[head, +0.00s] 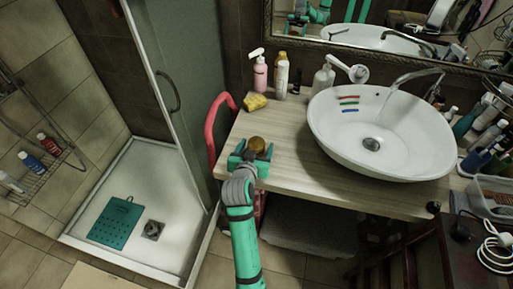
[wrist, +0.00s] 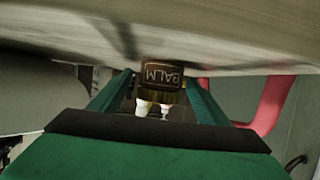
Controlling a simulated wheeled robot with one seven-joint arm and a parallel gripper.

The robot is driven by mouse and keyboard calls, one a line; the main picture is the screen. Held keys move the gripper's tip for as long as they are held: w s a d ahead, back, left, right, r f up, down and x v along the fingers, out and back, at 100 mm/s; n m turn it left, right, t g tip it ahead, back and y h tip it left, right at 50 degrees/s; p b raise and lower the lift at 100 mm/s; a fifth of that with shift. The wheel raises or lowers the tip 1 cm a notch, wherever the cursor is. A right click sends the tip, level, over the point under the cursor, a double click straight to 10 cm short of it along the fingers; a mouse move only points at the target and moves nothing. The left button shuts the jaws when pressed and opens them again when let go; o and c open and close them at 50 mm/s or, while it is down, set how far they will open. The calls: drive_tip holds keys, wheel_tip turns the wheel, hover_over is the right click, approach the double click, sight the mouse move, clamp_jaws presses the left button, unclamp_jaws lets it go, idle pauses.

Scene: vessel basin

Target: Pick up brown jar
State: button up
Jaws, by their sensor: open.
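The brown jar (head: 257,144) stands on the light wood counter (head: 285,170) near its front left edge. In the wrist view the jar (wrist: 161,74) shows a dark label reading "BALM", upside down. My gripper (head: 254,154) is at the counter's front edge, right at the jar. In the wrist view my gripper (wrist: 161,92) is open, with one green finger on each side of the jar. Gaps show between the fingers and the jar. In the head view my gripper hides the lower part of the jar.
A yellow sponge (head: 255,102), a pink pump bottle (head: 260,73) and several other bottles stand behind the jar. A white basin (head: 380,125) fills the counter to the right. A red curved rail (head: 214,125) stands close on the left, beside the shower glass.

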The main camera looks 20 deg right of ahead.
drive_tip(key=shift+w+d+f, duration=0.1)
drive_tip(key=shift+w, duration=0.05)
drive_tip(key=c, duration=1.2)
drive_tip(key=shift+c, duration=0.2)
